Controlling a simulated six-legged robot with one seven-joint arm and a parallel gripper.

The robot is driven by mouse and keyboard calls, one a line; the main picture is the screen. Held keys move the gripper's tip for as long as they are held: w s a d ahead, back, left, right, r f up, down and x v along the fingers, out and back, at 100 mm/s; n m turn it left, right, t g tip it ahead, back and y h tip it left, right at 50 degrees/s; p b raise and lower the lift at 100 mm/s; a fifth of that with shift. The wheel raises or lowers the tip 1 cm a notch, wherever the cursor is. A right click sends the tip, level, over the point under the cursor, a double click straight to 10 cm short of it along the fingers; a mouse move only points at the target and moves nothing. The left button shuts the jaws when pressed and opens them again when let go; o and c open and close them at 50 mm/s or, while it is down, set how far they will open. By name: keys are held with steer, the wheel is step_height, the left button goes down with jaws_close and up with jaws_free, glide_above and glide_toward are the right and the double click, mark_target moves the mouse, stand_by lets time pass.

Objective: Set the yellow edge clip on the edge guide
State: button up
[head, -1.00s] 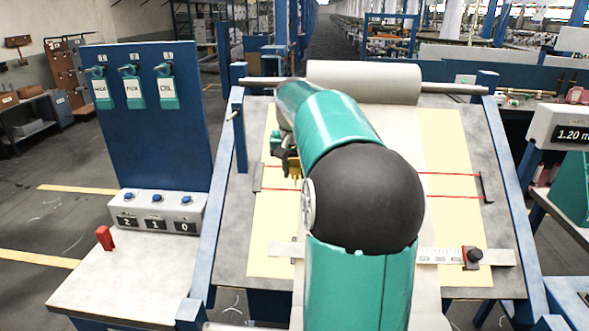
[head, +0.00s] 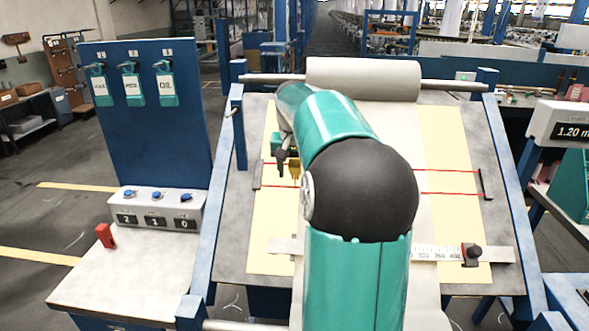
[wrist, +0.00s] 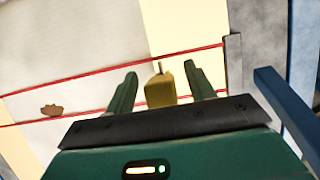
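The yellow edge clip (wrist: 160,92) stands between my two green fingers in the wrist view, with a gap on each side. My gripper (wrist: 160,86) is open around it. In the head view the clip (head: 294,169) shows just right of my dark finger (head: 281,160), on the left part of the sloping board. Two red cords (head: 452,194) cross the board between dark end brackets (head: 487,185); the clip is at their left part. I cannot tell which part is the edge guide or whether the clip is seated. My arm hides the middle of the board.
A pale cloth roll (head: 364,80) lies across the board's top. A ruler bar with a black knob (head: 473,253) crosses below. A brown spot (wrist: 52,110) marks the cloth. A blue tool panel (head: 150,120), button box (head: 157,208) and red block (head: 105,236) are at left.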

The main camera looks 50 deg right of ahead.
steer(key=v, duration=1.3)
steer(key=shift+r, duration=0.4)
steer(key=shift+a, duration=0.15)
